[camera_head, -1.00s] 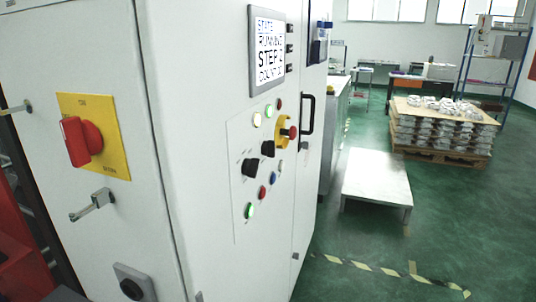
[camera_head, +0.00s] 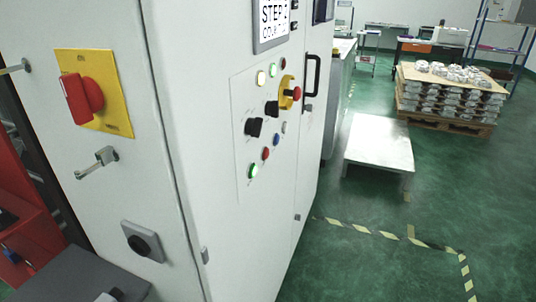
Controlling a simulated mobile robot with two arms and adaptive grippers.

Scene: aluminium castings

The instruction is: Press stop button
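A white control cabinet (camera_head: 220,215) fills the left and middle of the head view. Its button panel (camera_head: 243,95) carries a small red button (camera_head: 265,153) between a blue button (camera_head: 276,139) and a lit green button (camera_head: 253,170). Higher on the panel is a red mushroom button (camera_head: 297,93) on a yellow base (camera_head: 286,84). Black knobs (camera_head: 254,126) and lit lamps (camera_head: 261,77) sit near it. The labels are too small to read, so I cannot tell which button is marked stop. Neither gripper is in view.
A red rotary switch (camera_head: 84,97) on a yellow plate and a metal latch (camera_head: 98,162) project from the cabinet's left face. A low white platform (camera_head: 379,143) stands right of the cabinet. Beyond it is a pallet (camera_head: 445,122) of castings. Green floor is clear at the right.

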